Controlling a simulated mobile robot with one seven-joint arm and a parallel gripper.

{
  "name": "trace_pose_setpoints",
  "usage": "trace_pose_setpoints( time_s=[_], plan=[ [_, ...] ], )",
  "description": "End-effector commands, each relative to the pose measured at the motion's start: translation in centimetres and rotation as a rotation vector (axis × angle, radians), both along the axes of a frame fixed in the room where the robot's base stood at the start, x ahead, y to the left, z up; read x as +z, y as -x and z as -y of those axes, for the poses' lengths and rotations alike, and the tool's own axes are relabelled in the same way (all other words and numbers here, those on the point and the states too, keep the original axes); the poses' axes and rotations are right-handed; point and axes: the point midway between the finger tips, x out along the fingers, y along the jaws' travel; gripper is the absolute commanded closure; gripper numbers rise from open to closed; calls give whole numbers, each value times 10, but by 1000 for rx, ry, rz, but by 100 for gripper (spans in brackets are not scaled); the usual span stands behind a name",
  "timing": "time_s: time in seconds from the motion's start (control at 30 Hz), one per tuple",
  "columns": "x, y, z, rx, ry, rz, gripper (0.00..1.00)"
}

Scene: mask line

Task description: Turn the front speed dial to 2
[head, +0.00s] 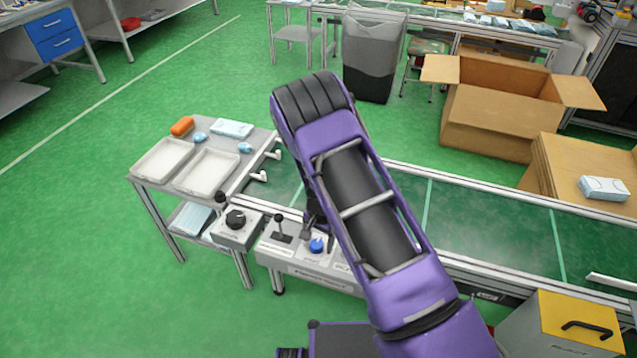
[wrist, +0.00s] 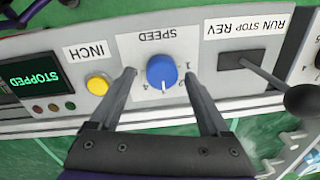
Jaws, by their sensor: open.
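The blue speed dial (wrist: 161,70) sits on the panel under the SPEED label, which appears upside down in the wrist view. Its white mark points down in the picture, between the 2 (wrist: 183,83) and the 4 (wrist: 145,87); no 3 is readable there. My gripper (wrist: 160,76) is open, with one finger on each side of the dial and visible gaps between. In the head view the dial (head: 317,245) shows on the front control panel (head: 300,262), and my arm hides part of the panel.
The wrist view shows a yellow INCH button (wrist: 97,84), a STOPPED display (wrist: 36,78) and a RUN STOP REV lever (wrist: 300,99) close by. In the head view, a separate box carries a black dial (head: 236,218). The green conveyor (head: 480,215) runs behind the panel.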

Motion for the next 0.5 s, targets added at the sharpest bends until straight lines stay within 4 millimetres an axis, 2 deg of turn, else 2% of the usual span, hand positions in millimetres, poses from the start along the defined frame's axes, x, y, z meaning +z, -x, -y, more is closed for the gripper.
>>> trace_pose_setpoints(
  time_s=[0.33,0.37,0.5],
  plan=[
    [-5,-1,-2,4,-1,2,20],
    [-4,-1,-2,4,-1,2,21],
    [-4,-1,-2,4,-1,2,47]
  ],
)
